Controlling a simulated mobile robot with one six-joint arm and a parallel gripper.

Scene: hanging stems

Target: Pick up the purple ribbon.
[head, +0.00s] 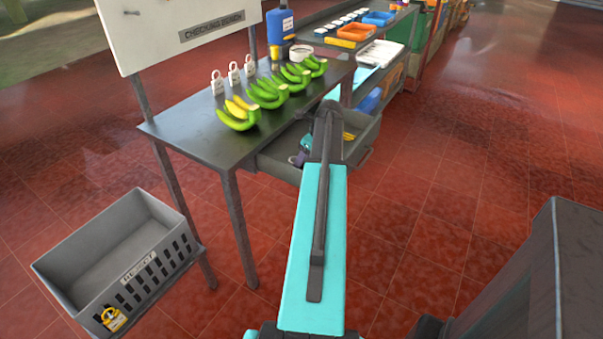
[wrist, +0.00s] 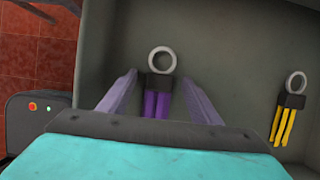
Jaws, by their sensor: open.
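The purple ribbon (wrist: 158,103) lies in a grey drawer (wrist: 225,50) in the wrist view. It has purple tails, a black block and a pale ring at its top. My gripper (wrist: 152,80) is open, with one finger on each side of the ribbon and a gap to each. The lower ends of the tails are hidden behind my gripper's body. In the head view the open drawer (head: 278,170) hangs under the bench, and my arm hides much of it.
A yellow ribbon (wrist: 285,120) with a black block and pale ring lies at the right of the drawer. Green bananas (head: 268,92) lie on the bench (head: 190,130) above. A grey crate (head: 110,255) stands at the lower left.

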